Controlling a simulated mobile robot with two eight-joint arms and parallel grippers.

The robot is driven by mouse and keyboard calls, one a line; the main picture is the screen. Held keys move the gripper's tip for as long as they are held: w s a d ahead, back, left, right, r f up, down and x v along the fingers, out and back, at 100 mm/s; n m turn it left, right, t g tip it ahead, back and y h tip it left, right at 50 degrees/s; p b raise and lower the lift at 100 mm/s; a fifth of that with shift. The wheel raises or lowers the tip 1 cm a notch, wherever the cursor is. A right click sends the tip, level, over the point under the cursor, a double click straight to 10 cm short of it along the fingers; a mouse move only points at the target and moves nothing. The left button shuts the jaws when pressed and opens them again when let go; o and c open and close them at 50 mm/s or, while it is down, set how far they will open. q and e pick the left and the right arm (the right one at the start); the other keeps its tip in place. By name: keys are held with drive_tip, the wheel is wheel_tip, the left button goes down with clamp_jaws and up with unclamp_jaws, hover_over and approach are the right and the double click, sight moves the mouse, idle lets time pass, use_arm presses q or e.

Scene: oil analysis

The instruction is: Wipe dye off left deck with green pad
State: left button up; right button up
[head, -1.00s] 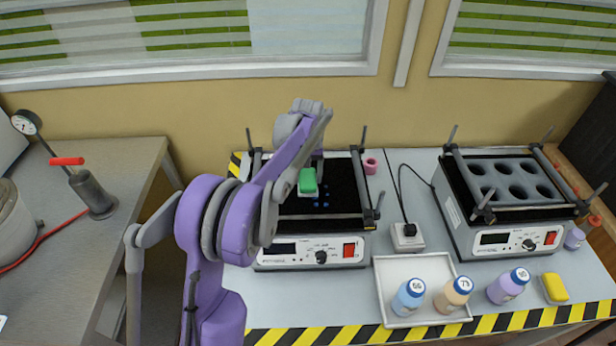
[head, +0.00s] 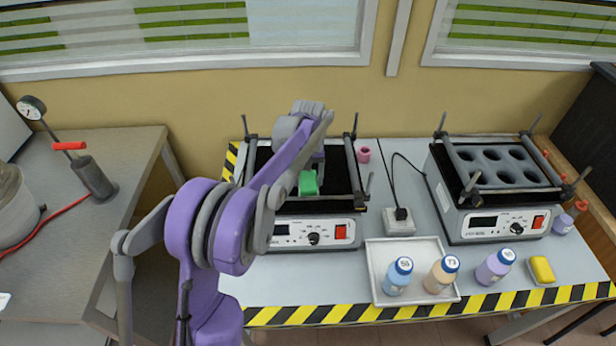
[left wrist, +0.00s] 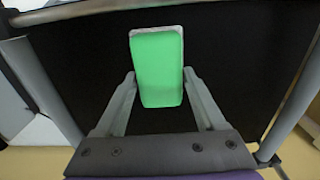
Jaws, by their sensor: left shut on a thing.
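My left gripper (left wrist: 159,78) is shut on the green pad (left wrist: 159,68), a green block with a pale backing at its far edge. In the head view the pad (head: 308,183) is over the black left deck (head: 338,180), on the left shaker. Bare black deck (left wrist: 240,70) shows around the pad in the left wrist view. I cannot tell whether the pad touches the deck. No blue dye shows on the visible deck; the area beneath the pad and behind my arm is hidden. My right gripper is not in view.
Clamp bars and upright posts (head: 354,135) frame the left deck. A second shaker (head: 490,185) with a holed rack stands to the right. A white tray (head: 376,262) with bottles sits in front, beside a yellow pad (head: 542,269).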

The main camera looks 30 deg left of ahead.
use_arm(q)
drive_tip(key=shift+s+d+r, duration=0.15)
drive_tip(key=shift+s+d, duration=0.05)
drive_tip(key=shift+s, duration=0.1)
wheel_tip(320, 180, up, 3)
drive_tip(key=shift+f+p, duration=0.1)
drive_tip(key=shift+p, duration=0.45)
drive_tip(key=shift+w+a+r+p, duration=0.1)
drive_tip(key=shift+w+r+p, duration=0.2)
drive_tip(key=shift+r, duration=0.25)
drive_tip(key=shift+s+r+p, duration=0.2)
drive_tip(key=shift+r+p, duration=0.3)
drive_tip(key=shift+r, duration=0.75)
drive_tip(key=shift+w+r+p, duration=0.1)
drive_tip(key=shift+r+p, duration=0.2)
drive_tip(key=shift+r, duration=0.45)
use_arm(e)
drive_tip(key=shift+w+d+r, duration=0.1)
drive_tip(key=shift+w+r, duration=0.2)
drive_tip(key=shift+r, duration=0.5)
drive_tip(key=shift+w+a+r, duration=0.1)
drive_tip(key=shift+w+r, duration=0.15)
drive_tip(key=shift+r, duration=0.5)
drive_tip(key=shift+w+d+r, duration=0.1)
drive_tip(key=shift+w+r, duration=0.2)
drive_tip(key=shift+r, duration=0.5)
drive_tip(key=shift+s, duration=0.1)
